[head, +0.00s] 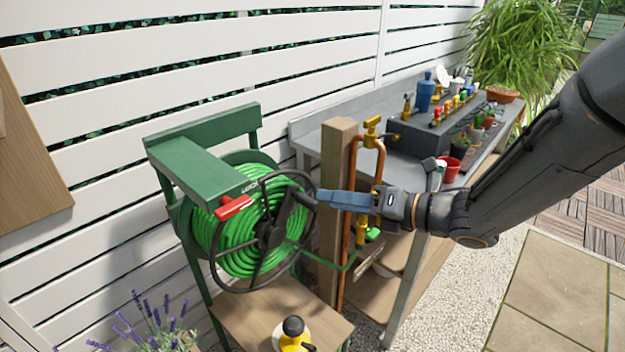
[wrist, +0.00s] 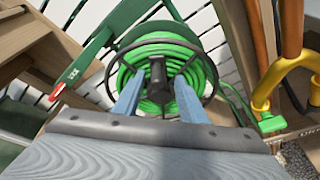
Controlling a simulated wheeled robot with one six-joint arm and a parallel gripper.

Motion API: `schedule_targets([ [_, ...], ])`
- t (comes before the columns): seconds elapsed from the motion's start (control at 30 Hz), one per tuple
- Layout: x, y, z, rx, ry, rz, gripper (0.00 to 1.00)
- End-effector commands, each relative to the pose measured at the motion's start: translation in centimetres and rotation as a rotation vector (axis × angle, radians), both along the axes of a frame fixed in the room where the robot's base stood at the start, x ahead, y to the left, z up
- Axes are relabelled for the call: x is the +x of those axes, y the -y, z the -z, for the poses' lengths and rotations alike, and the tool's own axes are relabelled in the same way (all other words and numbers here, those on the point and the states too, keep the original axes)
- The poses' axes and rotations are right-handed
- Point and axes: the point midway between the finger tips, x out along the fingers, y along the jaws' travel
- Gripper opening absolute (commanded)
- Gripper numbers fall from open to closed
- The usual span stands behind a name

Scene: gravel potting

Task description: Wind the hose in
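A green hose (head: 238,243) is coiled thickly on a reel with a black rim (head: 232,287) in a green frame (head: 195,163). The hose also shows in the wrist view (wrist: 205,62). The reel's dark crank handle (wrist: 157,76) sticks out towards my gripper. My gripper (head: 318,197) is at the reel's right side. In the wrist view its two blue fingers (wrist: 157,92) stand apart, one on each side of the handle, with gaps visible. A red-gripped lever (head: 234,207) sits on the frame; its red end also shows in the wrist view (wrist: 56,93).
A wooden post (head: 333,220) with copper pipe and a brass tap (head: 372,130) stands just right of the reel. A green hose length (head: 335,267) runs beside it. A potting bench (head: 310,130) lies behind. A yellow sprayer (head: 294,338) and lavender (head: 150,320) are in front.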

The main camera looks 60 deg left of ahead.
Motion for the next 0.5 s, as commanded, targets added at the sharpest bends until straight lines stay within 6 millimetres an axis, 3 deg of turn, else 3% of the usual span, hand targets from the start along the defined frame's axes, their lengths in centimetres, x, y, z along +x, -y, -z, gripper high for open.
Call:
schedule_targets([
  [0.03, -0.1, 0.2, -0.7, -0.004, 0.010, -0.009, 0.38],
  [0.5, -0.4, 1.0, 0.1, -0.006, 0.075, -0.081, 0.38],
])
